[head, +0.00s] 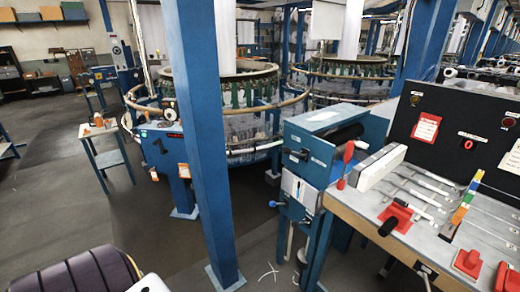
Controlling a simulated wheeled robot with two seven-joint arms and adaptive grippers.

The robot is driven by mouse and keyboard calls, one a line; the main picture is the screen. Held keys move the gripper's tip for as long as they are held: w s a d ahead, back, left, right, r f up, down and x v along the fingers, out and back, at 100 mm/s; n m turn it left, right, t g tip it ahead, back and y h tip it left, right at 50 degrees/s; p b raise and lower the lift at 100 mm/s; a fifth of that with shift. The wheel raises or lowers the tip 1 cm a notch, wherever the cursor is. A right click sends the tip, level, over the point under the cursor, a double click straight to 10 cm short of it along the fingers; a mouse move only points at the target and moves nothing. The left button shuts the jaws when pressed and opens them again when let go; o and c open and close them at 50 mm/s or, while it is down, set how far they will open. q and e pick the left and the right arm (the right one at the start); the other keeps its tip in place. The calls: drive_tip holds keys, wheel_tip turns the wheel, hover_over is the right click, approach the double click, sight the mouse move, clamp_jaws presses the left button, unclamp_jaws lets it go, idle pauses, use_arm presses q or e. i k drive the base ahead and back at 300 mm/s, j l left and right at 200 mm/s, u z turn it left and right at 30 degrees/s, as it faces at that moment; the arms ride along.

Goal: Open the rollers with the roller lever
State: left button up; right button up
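A lever with a red paddle-shaped handle (348,153) stands roughly upright at the right side of a blue roller housing (305,146), right of the picture's middle. It looks like the roller lever. A dark roller (346,134) lies in the open top of the housing. I cannot tell whether the rollers are apart or pressed together. Neither of my grippers shows in the head view, and nothing is seen touching the lever.
A control bench (362,205) with red blocks and a black panel (460,125) fills the right side. A blue post (203,135) stands left of the housing, before the circular loom (240,95). A small table (110,158) is at left. Open floor (50,205) lies at left.

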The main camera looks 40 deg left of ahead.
sight(285, 151)
drive_tip(key=j+u, duration=0.1)
drive_tip(key=u, duration=0.9)
